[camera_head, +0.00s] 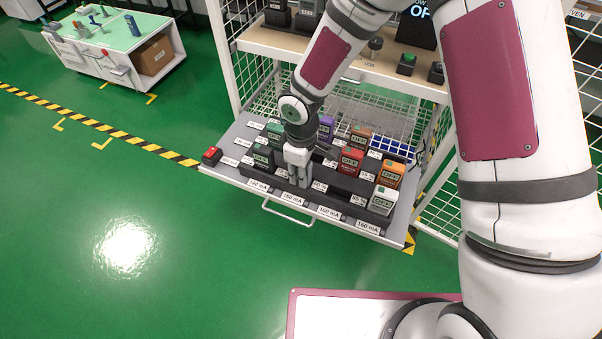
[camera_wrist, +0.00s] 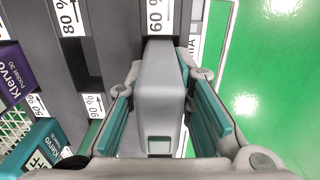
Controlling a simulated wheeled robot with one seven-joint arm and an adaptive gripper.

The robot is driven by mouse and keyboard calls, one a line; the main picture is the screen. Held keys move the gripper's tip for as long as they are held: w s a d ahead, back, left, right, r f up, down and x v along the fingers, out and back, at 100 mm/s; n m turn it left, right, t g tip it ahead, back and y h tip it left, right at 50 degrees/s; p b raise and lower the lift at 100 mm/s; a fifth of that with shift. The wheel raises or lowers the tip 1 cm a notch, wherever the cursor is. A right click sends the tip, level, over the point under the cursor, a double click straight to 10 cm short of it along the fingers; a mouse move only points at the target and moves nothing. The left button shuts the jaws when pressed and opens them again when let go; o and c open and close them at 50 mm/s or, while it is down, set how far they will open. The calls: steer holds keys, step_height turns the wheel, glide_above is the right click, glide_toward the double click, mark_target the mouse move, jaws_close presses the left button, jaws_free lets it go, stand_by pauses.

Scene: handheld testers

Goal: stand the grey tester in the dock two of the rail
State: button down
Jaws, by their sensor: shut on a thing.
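My gripper (camera_head: 300,182) is over the front rail of the pull-out shelf, right of a dark green tester. In the wrist view, my gripper (camera_wrist: 165,120) is shut on a grey tester (camera_wrist: 162,85), with a teal pad on each side. The tester's far end is at the dark rail (camera_wrist: 115,50), by a 60 % label. I cannot tell whether it is seated in a dock or just above one. In the head view the front rail (camera_head: 335,203) runs right to a light grey-white tester (camera_head: 382,201) at its end.
Orange (camera_head: 389,175), red (camera_head: 350,161), purple (camera_head: 326,127) and green testers (camera_head: 263,157) stand close around my gripper. An upper shelf (camera_head: 340,62) is behind my arm. Green floor lies open at the front left.

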steer(key=c, duration=1.4)
jaws_free()
step_height(320, 180, up, 12)
steer(key=p, duration=0.4)
steer(key=shift+f, duration=0.15)
steer(key=shift+r, duration=0.25)
